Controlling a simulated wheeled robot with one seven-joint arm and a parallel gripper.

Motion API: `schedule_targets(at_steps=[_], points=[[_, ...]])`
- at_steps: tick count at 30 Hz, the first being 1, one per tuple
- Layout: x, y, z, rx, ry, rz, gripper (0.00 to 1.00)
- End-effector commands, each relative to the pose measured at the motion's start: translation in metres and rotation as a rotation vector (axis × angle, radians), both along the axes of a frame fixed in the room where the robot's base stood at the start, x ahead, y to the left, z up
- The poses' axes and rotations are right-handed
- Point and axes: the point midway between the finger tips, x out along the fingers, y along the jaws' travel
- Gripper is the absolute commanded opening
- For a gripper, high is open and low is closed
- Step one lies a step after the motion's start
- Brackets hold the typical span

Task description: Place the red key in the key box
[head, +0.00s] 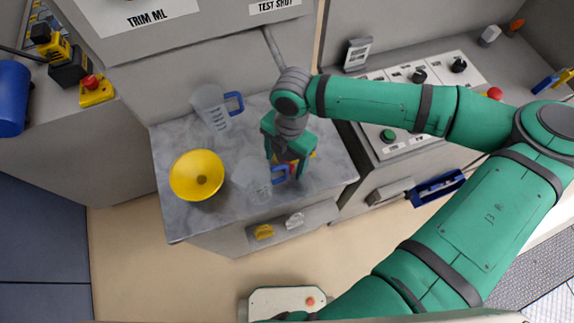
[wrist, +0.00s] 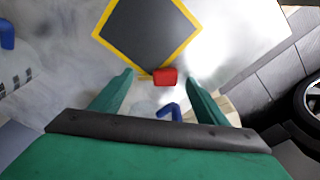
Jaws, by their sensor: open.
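A small red block-like piece, which looks like the red key (wrist: 165,76), lies at the near corner of a dark square pad with a yellow border (wrist: 150,35) on the marble counter. My gripper (wrist: 161,82) is open, its fingers to the left and right of the red piece, with a gap on each side in the wrist view. In the head view my gripper (head: 287,167) points down over the counter and partly hides the red piece (head: 292,168). I cannot tell which thing is the key box.
A yellow funnel (head: 197,176), a clear jug with a blue handle (head: 211,108) and a second clear jug (head: 255,181) stand on the counter (head: 165,145), the second jug close to my gripper. A control panel (head: 420,95) is at the right.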

Motion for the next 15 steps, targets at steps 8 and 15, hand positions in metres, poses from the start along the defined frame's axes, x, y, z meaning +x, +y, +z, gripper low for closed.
schedule_targets(at_steps=[8,15], points=[[-0.0001,0.0001,-0.0024,0.000,0.000,-0.001,0.66],[-0.0002,0.0000,-0.0022,0.000,0.000,-0.001,0.30]])
